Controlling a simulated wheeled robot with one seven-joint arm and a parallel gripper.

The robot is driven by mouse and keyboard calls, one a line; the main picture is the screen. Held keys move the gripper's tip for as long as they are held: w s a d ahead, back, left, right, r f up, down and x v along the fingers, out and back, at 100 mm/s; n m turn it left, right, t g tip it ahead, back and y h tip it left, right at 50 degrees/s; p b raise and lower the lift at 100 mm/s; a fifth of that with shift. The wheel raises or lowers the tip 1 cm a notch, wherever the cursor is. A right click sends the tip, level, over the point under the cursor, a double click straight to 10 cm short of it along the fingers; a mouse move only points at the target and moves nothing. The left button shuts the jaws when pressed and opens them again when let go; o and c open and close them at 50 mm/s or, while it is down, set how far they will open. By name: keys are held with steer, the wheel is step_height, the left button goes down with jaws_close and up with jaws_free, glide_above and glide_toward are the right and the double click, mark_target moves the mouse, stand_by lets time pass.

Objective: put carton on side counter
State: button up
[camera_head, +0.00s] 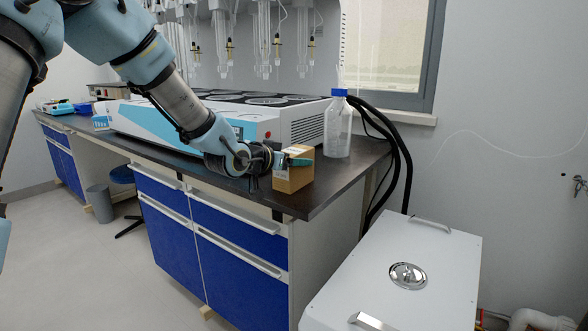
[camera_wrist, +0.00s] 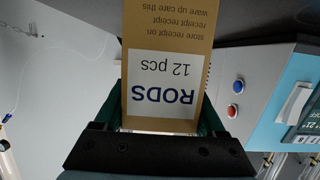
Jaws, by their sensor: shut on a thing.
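The carton (camera_head: 293,171) is a small brown box near the right end of the dark counter (camera_head: 330,180) in the head view. In the wrist view the carton (camera_wrist: 165,65) fills the middle and shows a white label reading "RODS 12 pcs", upside down. My gripper (camera_head: 297,161) is shut on the carton, with a green finger on each side of it in the wrist view (camera_wrist: 160,122). The carton looks upright at the counter's front right corner. I cannot tell whether its base touches the counter top.
A white and blue multi distiller (camera_head: 240,120) stands behind my gripper, with glassware above it. A blue-capped bottle (camera_head: 338,128) stands right of the carton, with black hoses beside it. A white lidded unit (camera_head: 400,270) stands on the lower right. Blue drawers lie below the counter.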

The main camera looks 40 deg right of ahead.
jaws_close()
steer(key=shift+r, duration=0.1)
